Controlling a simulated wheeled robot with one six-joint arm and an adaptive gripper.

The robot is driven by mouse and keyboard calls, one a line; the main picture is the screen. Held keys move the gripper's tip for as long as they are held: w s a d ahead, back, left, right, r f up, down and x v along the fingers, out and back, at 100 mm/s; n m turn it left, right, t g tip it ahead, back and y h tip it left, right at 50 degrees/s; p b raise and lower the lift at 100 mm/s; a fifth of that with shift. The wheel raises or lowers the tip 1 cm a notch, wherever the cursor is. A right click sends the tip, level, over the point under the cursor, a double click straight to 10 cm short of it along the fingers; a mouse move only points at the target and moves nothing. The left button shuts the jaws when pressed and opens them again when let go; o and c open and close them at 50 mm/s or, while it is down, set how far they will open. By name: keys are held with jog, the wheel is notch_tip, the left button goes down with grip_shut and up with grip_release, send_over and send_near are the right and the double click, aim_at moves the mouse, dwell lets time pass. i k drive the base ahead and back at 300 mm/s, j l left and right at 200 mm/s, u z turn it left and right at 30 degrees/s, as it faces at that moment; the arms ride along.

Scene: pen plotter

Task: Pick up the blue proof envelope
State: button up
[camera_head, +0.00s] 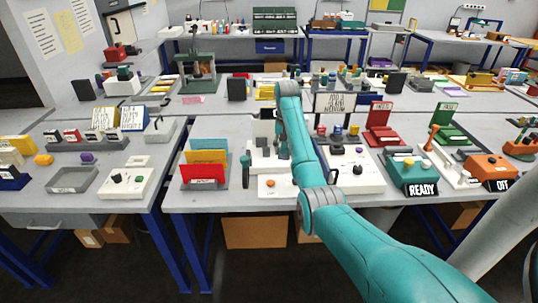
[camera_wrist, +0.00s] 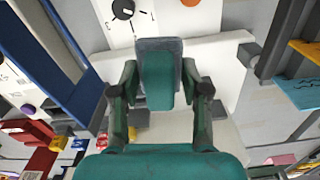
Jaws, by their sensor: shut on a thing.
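The blue envelope (camera_head: 209,143) stands at the back of a grey rack, behind a yellow envelope (camera_head: 206,156) and a red one (camera_head: 203,174). In the wrist view the blue envelope (camera_wrist: 300,93) shows at the right edge, apart from my gripper. My gripper (camera_wrist: 160,80) has its fingers against both sides of a grey and teal block (camera_wrist: 160,45). I cannot tell what that block is. In the head view my arm mostly hides the gripper, which is to the right of the envelope rack.
A white device with an orange button (camera_head: 270,184) is below my arm. Another white device with a black knob (camera_head: 357,170) stands to the right. A red folder-like stand (camera_head: 380,115) and a green box with a READY sign (camera_head: 422,189) are further right.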

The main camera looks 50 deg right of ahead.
aim_at(214, 143)
jog(key=j+z, duration=0.25)
jog(key=j, duration=0.75)
jog(key=i+j, duration=0.1)
jog(key=j, duration=0.55)
jog(key=i+j+u, duration=0.15)
jog(key=i+u, duration=0.15)
jog(key=i, duration=0.25)
jog(key=i+l, duration=0.45)
jog(key=l, duration=0.4)
jog(key=i+l, duration=0.15)
jog(key=l, duration=0.7)
jog(key=i, duration=0.05)
